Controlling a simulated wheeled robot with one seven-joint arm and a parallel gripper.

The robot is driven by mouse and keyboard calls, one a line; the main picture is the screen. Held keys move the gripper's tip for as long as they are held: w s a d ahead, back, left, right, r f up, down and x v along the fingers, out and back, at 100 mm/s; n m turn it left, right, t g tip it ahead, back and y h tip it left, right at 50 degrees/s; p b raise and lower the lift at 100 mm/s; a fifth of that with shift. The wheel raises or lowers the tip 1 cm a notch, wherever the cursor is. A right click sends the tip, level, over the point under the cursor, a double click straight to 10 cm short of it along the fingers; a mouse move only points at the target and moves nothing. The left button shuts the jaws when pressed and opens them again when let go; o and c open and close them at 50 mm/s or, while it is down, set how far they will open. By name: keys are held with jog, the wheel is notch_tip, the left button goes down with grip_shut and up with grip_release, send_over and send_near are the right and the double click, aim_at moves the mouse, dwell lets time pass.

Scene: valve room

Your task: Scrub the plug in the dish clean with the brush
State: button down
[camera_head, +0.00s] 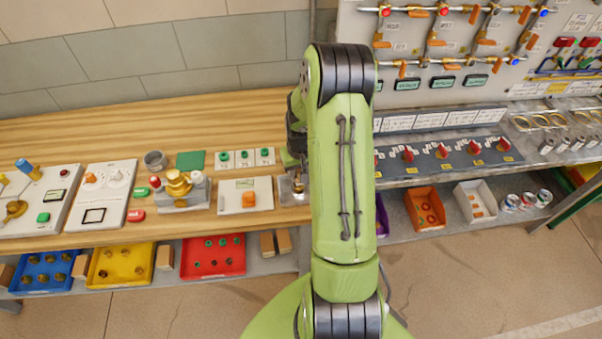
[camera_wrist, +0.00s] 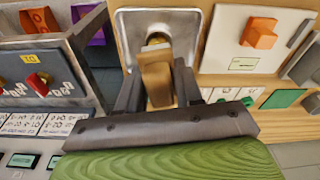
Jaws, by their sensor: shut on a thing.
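A shallow metal dish (camera_wrist: 131,28) lies on the bench at the top middle of the wrist view, and its rim also shows in the head view (camera_head: 285,198), partly hidden by my arm. A brass-coloured plug (camera_wrist: 157,38) shows in the dish, mostly covered by the brush. My gripper (camera_wrist: 158,88) is shut on the tan, block-like brush (camera_wrist: 156,72), with a dark finger on each side. The brush reaches over the dish to the plug. I cannot tell whether it touches the plug. In the head view my gripper is largely hidden behind my arm.
A pale box with an orange button (camera_head: 249,198) stands just left of the dish. A brass valve fixture (camera_head: 178,184) stands farther left. A panel with red knobs (camera_head: 443,151) is to the right. Red (camera_head: 214,255) and yellow (camera_head: 122,263) trays sit on the lower shelf.

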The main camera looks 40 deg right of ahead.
jog(key=shift+r+p, duration=0.9)
jog(key=shift+r, duration=0.8)
jog(key=shift+w+f, duration=0.1)
